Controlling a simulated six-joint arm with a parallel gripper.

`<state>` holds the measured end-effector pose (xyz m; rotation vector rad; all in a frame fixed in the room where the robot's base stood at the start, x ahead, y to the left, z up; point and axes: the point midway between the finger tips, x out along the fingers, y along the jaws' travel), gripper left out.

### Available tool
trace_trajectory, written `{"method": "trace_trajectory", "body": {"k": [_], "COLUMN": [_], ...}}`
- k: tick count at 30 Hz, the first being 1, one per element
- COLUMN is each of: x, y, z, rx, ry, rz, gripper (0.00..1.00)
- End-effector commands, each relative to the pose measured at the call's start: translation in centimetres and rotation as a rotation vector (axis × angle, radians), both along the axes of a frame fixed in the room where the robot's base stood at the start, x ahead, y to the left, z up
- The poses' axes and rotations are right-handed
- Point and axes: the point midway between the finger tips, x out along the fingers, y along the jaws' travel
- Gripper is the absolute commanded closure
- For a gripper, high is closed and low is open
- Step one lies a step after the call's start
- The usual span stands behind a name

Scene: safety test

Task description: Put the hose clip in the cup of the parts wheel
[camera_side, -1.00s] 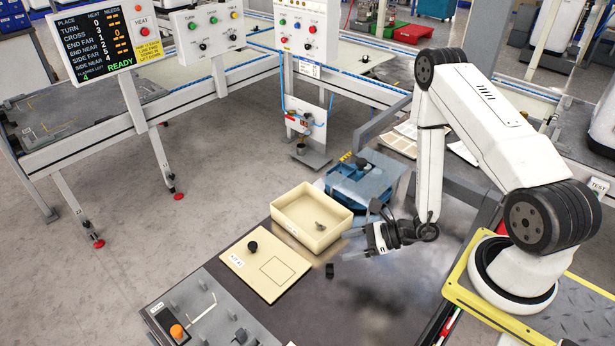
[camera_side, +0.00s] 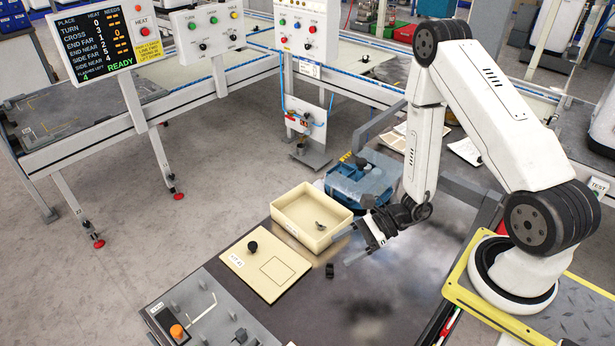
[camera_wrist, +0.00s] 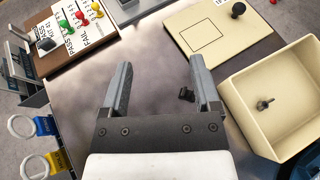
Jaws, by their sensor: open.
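A small black clip-like part (camera_side: 330,270), which looks like the hose clip, lies on the dark table beside the beige board. In the wrist view the black part (camera_wrist: 187,94) is close to the inner side of the right finger; I cannot tell whether they touch. My gripper (camera_side: 348,246) is open and empty, above the table and behind and right of that part. Its two grey fingers (camera_wrist: 160,66) are spread wide in the wrist view. A blue unit with a clear cover (camera_side: 362,178) stands at the table's back; it may be the parts wheel, and no cup shows clearly.
A beige tray (camera_side: 297,207) holds a small grey part (camera_side: 320,226). A beige board (camera_side: 238,262) carries a black knob (camera_side: 252,246) and a drawn square. A grey control box (camera_side: 163,308) stands in front. The dark table right of the clip is clear.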

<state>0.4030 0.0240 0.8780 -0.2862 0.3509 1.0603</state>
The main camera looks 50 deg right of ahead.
Motion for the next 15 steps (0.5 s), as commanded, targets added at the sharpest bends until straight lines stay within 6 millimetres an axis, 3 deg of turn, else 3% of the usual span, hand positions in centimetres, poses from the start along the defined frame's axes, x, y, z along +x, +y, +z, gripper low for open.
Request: {"method": "trace_trajectory", "body": {"k": [6, 15], "x": [-2.4, -5.4], "y": [2.1, 1.7], "z": [3.3, 6.2], "rx": [-0.143, -0.438], "ry": [-0.049, -0.161], "rz": [0.381, 0.861], "gripper": [0.20, 0.20]}}
